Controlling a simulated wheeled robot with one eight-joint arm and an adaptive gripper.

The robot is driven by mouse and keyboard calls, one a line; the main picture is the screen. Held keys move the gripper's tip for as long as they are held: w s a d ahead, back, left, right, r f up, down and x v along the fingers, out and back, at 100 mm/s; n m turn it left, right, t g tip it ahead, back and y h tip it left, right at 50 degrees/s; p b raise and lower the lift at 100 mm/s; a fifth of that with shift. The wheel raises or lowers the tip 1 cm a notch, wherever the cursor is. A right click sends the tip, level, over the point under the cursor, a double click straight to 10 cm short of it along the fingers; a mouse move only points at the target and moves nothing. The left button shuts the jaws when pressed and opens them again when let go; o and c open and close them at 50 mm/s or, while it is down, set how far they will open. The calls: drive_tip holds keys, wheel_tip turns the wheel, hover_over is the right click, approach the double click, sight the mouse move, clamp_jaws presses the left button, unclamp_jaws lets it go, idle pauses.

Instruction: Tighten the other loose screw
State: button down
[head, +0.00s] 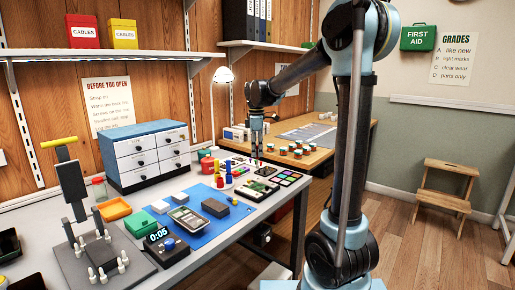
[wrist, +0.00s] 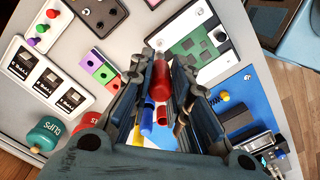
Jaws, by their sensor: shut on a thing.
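My gripper (head: 257,150) points down over the back right of the grey workbench, close to the small boards and trays there. In the wrist view its two fingers (wrist: 160,92) stand either side of a red cylindrical handle (wrist: 160,80), which they are shut on; it looks like a screwdriver handle. Its tip is hidden. A device with a bare green circuit board (wrist: 196,45) in a pale frame lies just right of the fingers in the wrist view. It also seems to show in the head view (head: 264,171).
Yellow, red and blue upright tools (head: 228,171) stand near the gripper. A blue-topped drawer cabinet (head: 145,150), a timer (head: 158,235) and a lamp (head: 222,76) stand on the bench. Several small jars (head: 297,150) stand on the wooden table.

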sight(258, 158)
wheel_tip(258, 158, down, 4)
drive_tip(key=shift+d+r, duration=0.1)
drive_tip(key=m, duration=1.4)
drive_tip(key=shift+d+m, duration=0.1)
drive_tip(key=shift+m, duration=0.3)
drive_tip(key=m, duration=0.5)
drive_tip(key=n, duration=0.5)
drive_tip(key=shift+n, duration=0.3)
drive_tip(key=n, duration=0.4)
drive_tip(key=shift+n, duration=0.4)
drive_tip(key=n, duration=0.4)
drive_tip(key=shift+n, duration=0.4)
drive_tip(key=n, duration=0.4)
drive_tip(key=shift+n, duration=0.3)
drive_tip(key=shift+f, duration=0.7)
idle(0.4)
